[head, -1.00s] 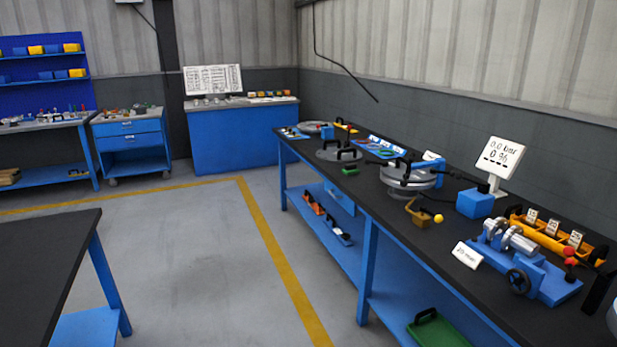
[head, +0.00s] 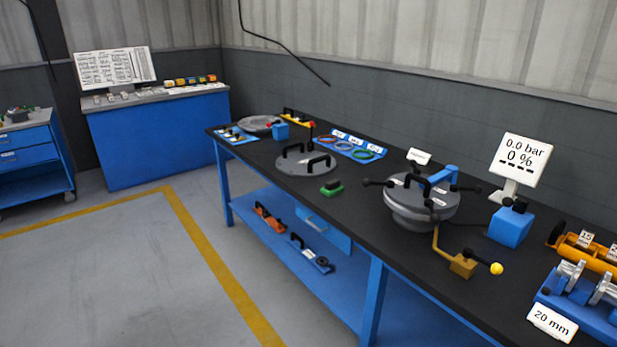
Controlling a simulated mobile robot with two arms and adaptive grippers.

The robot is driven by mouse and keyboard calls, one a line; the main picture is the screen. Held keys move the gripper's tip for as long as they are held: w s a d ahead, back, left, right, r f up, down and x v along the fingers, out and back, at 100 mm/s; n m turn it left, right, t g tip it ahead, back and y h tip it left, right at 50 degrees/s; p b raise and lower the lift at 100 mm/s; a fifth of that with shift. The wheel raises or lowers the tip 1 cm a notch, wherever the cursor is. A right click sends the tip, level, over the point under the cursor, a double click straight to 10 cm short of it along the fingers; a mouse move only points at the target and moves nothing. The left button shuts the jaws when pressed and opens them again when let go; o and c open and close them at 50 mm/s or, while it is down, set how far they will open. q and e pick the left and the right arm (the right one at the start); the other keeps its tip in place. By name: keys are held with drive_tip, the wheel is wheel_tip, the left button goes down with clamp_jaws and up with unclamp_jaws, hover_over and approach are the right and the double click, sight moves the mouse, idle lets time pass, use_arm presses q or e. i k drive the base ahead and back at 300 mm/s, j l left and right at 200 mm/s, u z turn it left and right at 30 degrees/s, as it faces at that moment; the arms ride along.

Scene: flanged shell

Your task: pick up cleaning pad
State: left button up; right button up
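A small green block with a dark top (head: 332,189), which looks like the cleaning pad, lies on the black top of the long blue workbench (head: 300,215). It sits in front of a flat grey disc with black handles (head: 292,164) and to the left of the grey flanged shell (head: 412,212). Nothing covers it. Neither of my grippers is in view.
A brass-coloured lever with a yellow knob (head: 463,266) sticks out near the bench's front edge. A display reading 0.0 bar (head: 522,162), a blue box (head: 510,225) and a blue clamp device (head: 585,300) stand to the right. Open floor (head: 100,280) lies left of the bench.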

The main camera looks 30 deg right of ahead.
sight(333, 188)
drive_tip(key=i+z, duration=0.45)
drive_tip(key=i+j+z, duration=0.25)
drive_tip(key=z, duration=0.15)
drive_tip(key=i+j+z, duration=0.3)
drive_tip(key=z, duration=0.15)
drive_tip(key=i, duration=0.05)
